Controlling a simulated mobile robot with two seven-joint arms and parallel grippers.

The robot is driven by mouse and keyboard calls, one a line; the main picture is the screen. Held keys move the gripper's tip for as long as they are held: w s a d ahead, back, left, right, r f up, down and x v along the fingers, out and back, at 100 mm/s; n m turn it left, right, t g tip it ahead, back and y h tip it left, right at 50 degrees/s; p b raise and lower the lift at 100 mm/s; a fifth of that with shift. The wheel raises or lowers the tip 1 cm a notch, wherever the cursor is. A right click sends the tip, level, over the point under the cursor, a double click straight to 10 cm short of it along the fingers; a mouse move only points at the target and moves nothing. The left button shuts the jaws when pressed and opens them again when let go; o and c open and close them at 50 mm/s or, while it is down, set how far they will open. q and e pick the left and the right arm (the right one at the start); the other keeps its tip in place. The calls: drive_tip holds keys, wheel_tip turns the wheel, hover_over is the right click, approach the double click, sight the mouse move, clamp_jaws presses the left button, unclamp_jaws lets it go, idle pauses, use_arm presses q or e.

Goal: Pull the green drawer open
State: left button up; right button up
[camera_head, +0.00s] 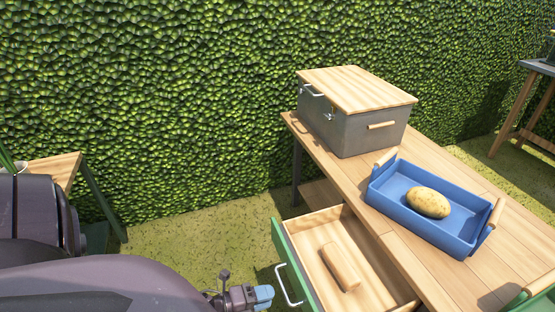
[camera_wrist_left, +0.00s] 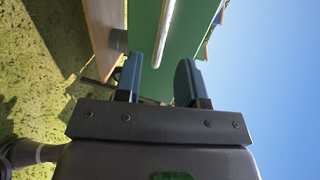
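The green drawer (camera_head: 280,240) stands pulled out from the wooden table, with its inside showing; its near part runs out of the head view. Its pale bar handle (camera_head: 283,287) is on the green front. My left gripper (camera_head: 263,297) is just left of the handle, apart from it in the head view. In the left wrist view the gripper (camera_wrist_left: 159,82) has its two blue-grey fingers apart, facing the green front (camera_wrist_left: 185,40). The handle (camera_wrist_left: 165,32) shows beyond and between the fingertips, with nothing gripped. My right gripper is not in view.
A wooden block (camera_head: 341,266) lies in the drawer. On the table (camera_head: 412,265) stand a grey box with a wooden lid (camera_head: 350,125) and a blue tray (camera_head: 450,238) holding a potato (camera_head: 428,203). A hedge (camera_head: 190,100) closes the back. Grass (camera_head: 190,240) is clear left of the drawer.

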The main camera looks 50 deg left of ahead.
use_arm(q)
drive_tip(key=shift+v, duration=2.4)
